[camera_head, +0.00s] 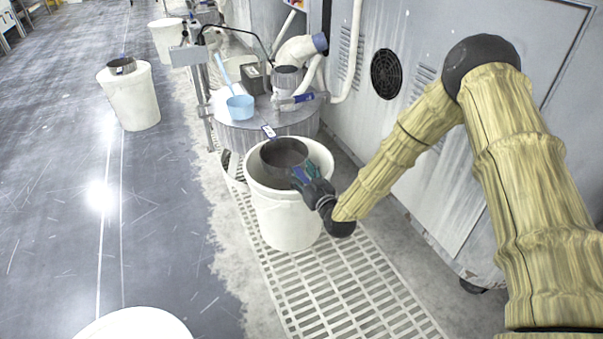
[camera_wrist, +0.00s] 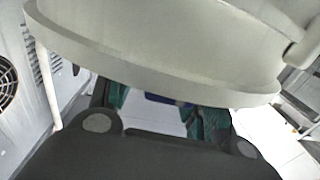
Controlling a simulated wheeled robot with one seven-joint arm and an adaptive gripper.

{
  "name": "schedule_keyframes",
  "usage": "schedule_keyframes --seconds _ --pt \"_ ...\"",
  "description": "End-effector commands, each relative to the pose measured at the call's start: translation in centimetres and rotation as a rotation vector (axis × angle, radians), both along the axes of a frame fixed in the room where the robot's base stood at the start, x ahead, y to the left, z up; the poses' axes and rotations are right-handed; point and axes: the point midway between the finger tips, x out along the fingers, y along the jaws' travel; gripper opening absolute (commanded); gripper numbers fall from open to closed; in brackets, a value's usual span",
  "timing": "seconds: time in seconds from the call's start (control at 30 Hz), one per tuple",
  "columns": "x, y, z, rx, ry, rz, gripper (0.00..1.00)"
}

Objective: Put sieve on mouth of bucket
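The white bucket (camera_head: 288,222) stands upright on a floor grating in the head view. My gripper (camera_head: 301,176) is at the sieve's near right edge. In the wrist view, its teal-padded fingers (camera_wrist: 160,112) stand apart, their tips hidden by a large pale curved wall (camera_wrist: 170,60). I cannot tell whether that wall is sieve or bucket, or whether the fingers grip anything.
A round grey platen table (camera_head: 262,130) with a light blue scoop (camera_head: 240,107) and hoses stands just behind the bucket. A grey machine cabinet (camera_head: 400,150) is at the right. Another bucket (camera_head: 134,100) bears a similar sieve (camera_head: 121,66). The left floor is mostly open.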

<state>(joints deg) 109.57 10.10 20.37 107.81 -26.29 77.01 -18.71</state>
Motion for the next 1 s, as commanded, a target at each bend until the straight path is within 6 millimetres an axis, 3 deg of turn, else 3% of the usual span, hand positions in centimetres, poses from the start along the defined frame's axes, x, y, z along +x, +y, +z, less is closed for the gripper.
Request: schedule_keyframes --seconds 0.37,0.8,1.0 --pt "-0.6 -0.3 0.6 0.0 0.001 0.0 0.5" --pt "-7.5 -3.5 0.6 -0.001 0.004 0.0 0.5" --pt "-9.8 -4.7 0.5 0.0 0.001 0.0 0.5"
